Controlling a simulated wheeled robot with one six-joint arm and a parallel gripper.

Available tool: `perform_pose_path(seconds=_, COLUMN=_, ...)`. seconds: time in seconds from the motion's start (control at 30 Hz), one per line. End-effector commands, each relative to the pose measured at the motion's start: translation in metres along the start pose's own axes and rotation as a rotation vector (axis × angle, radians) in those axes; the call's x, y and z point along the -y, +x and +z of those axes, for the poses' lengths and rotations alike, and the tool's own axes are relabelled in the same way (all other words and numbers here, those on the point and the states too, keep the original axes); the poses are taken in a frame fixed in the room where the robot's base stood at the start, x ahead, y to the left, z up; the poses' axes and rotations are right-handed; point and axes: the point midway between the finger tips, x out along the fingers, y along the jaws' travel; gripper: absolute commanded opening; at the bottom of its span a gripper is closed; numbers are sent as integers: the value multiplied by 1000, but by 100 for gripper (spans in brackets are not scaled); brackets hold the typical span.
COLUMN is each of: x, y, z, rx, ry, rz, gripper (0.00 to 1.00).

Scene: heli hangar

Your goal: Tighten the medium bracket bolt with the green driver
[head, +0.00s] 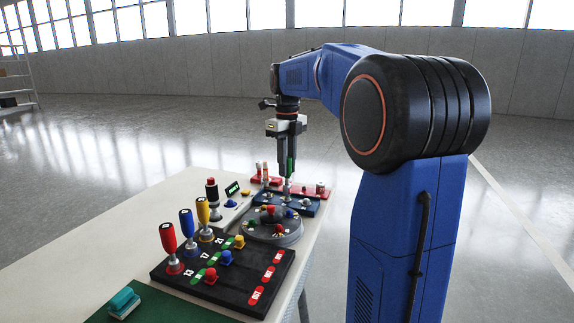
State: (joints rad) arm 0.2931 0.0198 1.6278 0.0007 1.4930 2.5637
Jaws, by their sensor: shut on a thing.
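My gripper (287,160) is shut on the green driver (290,166) and holds it upright, tip down, over the far end of the table. Only a green strip of the driver's handle shows between the fingers. Its shaft reaches down to a dark blue block (310,206) that carries several small bolts or knobs. I cannot tell at this size whether the tip touches a bolt, or which bolt is the medium one.
A black board (210,293) at the front holds red (169,239), blue (187,223) and yellow (203,211) drivers upright, with several coloured knobs. A grey round turntable (272,236) stands between board and block. A red block (321,194) lies behind. A green mat (165,305) is front left.

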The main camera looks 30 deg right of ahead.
Motion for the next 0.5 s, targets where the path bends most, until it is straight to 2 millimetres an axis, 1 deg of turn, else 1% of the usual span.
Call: perform_pose_path(seconds=0.5, x=0, y=6, z=0, rx=1, ry=0, rz=0, gripper=0)
